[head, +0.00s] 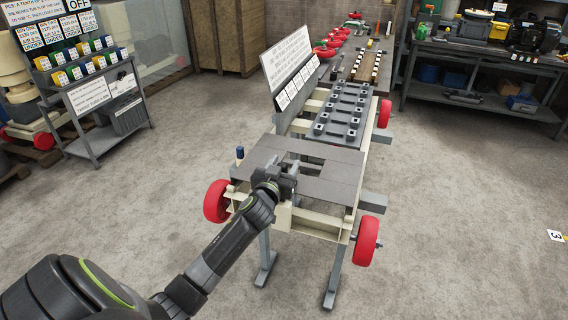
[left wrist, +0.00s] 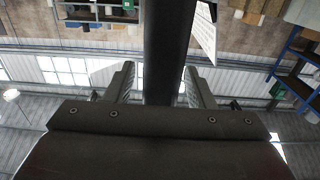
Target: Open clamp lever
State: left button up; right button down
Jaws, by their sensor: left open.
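The work stand (head: 325,190) has a grey top with a slot and cream side frames. My left gripper (head: 286,170) is at the near left end of its top, and my wrist hides part of that end. In the left wrist view, my two open fingers (left wrist: 160,88) stand apart on either side of a thick dark bar (left wrist: 168,45). The bar may be the clamp lever; I cannot tell whether the fingers touch it. In the head view no clamp lever shows clearly near the gripper. My right gripper is not in view.
Red wheels (head: 366,241) stick out from the stand's sides. A small blue-topped post (head: 240,153) rises at its left edge. A sign board (head: 287,62) stands along the far left side.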

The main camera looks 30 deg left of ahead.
pick_arm(q)
jog(key=shift+w, duration=0.15)
grip_shut()
dwell(0.4)
